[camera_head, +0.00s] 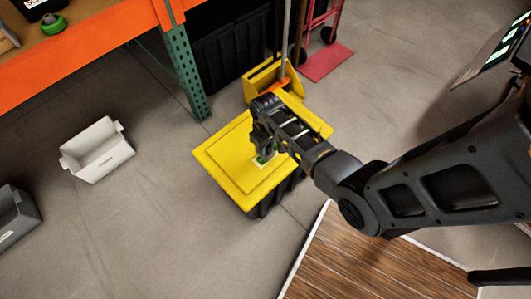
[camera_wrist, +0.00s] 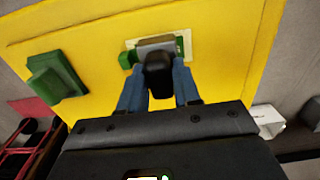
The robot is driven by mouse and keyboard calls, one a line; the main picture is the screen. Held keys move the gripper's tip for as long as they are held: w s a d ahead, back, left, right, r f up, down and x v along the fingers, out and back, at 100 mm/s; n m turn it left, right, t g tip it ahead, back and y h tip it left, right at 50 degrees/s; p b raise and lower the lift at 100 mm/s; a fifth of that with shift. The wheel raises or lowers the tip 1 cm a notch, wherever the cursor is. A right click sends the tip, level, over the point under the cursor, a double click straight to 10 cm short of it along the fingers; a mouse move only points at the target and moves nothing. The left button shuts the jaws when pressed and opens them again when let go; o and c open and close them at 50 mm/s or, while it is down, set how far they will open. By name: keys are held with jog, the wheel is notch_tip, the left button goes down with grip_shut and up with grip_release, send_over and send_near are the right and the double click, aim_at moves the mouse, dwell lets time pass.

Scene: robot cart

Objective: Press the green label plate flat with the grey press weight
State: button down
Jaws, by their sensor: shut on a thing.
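My gripper (camera_wrist: 158,84), with blue fingers, is shut on the black knob of the grey press weight (camera_wrist: 155,43). The weight is over the green label plate (camera_wrist: 180,33), which shows at its edges on a pale patch of a yellow lid (camera_wrist: 225,60). Whether the weight touches the plate is not clear. In the head view my gripper (camera_head: 264,150) points down at the lid (camera_head: 232,178); the weight is mostly hidden there, and a bit of the green plate (camera_head: 261,161) shows beside it.
A dark green block (camera_wrist: 55,77) stands on the lid, left of the plate in the wrist view. A yellow bucket (camera_head: 262,78) stands behind the lid. An orange shelf rack (camera_head: 100,45) is at upper left, and a white bin (camera_head: 97,152) is on the floor.

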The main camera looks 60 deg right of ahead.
jog(key=shift+r+p, duration=2.6)
jog(key=shift+r, duration=0.4)
jog(key=shift+w, duration=0.1)
